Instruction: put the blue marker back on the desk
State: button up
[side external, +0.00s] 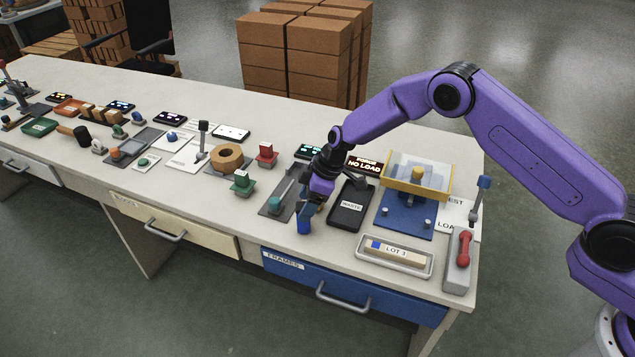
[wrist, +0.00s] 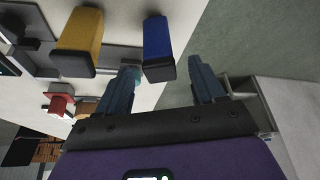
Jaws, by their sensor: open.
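The blue marker (wrist: 158,42) shows in the wrist view as a blue block-like body with a dark end towards me. It also shows in the side view (side external: 304,225), just below my gripper, near the front edge of the desk (side external: 130,95). My gripper (wrist: 162,84) is open, with its two teal fingers spread. The marker appears ahead of the gap between them, closer to the left finger, and nothing is visibly clamped. I cannot tell whether the marker touches the desk. A yellow piece of similar shape (wrist: 80,40) is left of it.
Left of my gripper are a grey plate with a teal knob (side external: 277,203) and a green button (side external: 242,182). Right are a black tray (side external: 340,218), a blue-and-yellow fixture (side external: 405,215), a LOT 3 tray (side external: 422,271) and a red-handled switch (side external: 463,250). A blue drawer (side external: 375,297) is below.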

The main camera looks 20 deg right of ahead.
jog(key=v, duration=0.7)
jog(key=shift+r, duration=0.2)
jog(key=shift+d, duration=0.1)
jog(key=s+d+r+g+h, duration=0.1)
jog(key=s+d+r, duration=0.1)
jog(key=s+r, duration=0.6)
jog(key=s+d+r+g, duration=0.1)
jog(key=s+d+r, duration=0.25)
jog(key=s, duration=0.85)
jog(key=s+d+r+h, duration=0.1)
jog(key=s+d, duration=0.7)
jog(key=s, duration=0.2)
jog(key=s+d+r+h, duration=0.1)
jog(key=s+d+r, duration=0.1)
jog(key=s+d, duration=0.7)
jog(key=s, duration=0.2)
jog(key=shift+s+d+r+m+h, duration=0.2)
jog(key=shift+s+r+m+h, duration=0.1)
jog(key=shift+m+h, duration=0.1)
